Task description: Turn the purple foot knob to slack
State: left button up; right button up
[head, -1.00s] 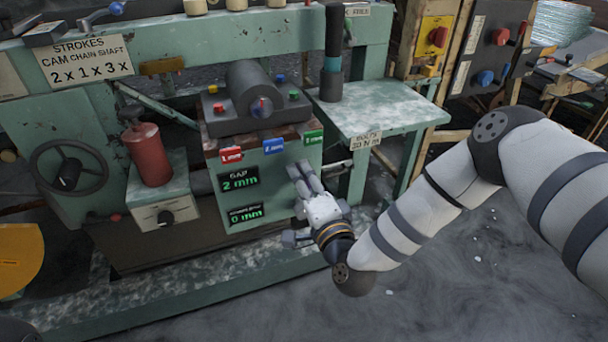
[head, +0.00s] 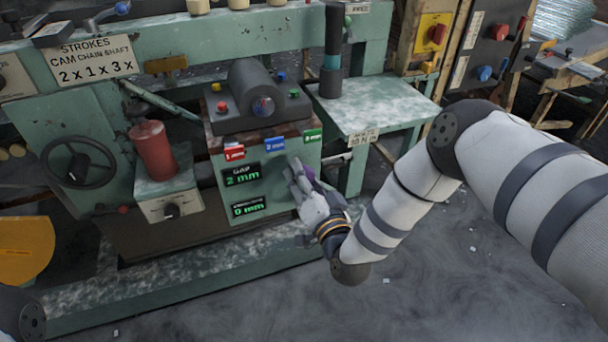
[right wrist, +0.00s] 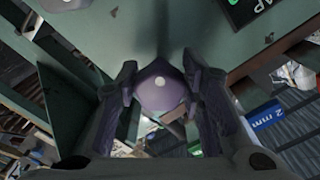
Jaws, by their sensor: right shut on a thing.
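The purple foot knob (right wrist: 160,90) sits between the two fingers of my right gripper in the right wrist view, with a small pale dot on its face. My right gripper (head: 297,174) is shut on the knob at the right side of the green front panel. In the head view only a bit of the purple knob (head: 308,173) shows past the fingers. The upper display (head: 241,175) on the panel reads GAP 2 mm. The lower display (head: 249,207) reads 0 mm. My left gripper is not in view.
Red (head: 234,152), blue (head: 274,144) and green (head: 312,135) tags line the panel's top. A side table (head: 385,105) stands right of the panel. A red cylinder (head: 152,150) and a handwheel (head: 72,165) are at the left.

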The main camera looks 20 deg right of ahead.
dwell(0.5)
jog(key=o, duration=1.1)
jog(key=s, duration=1.2)
jog(key=shift+d, duration=0.25)
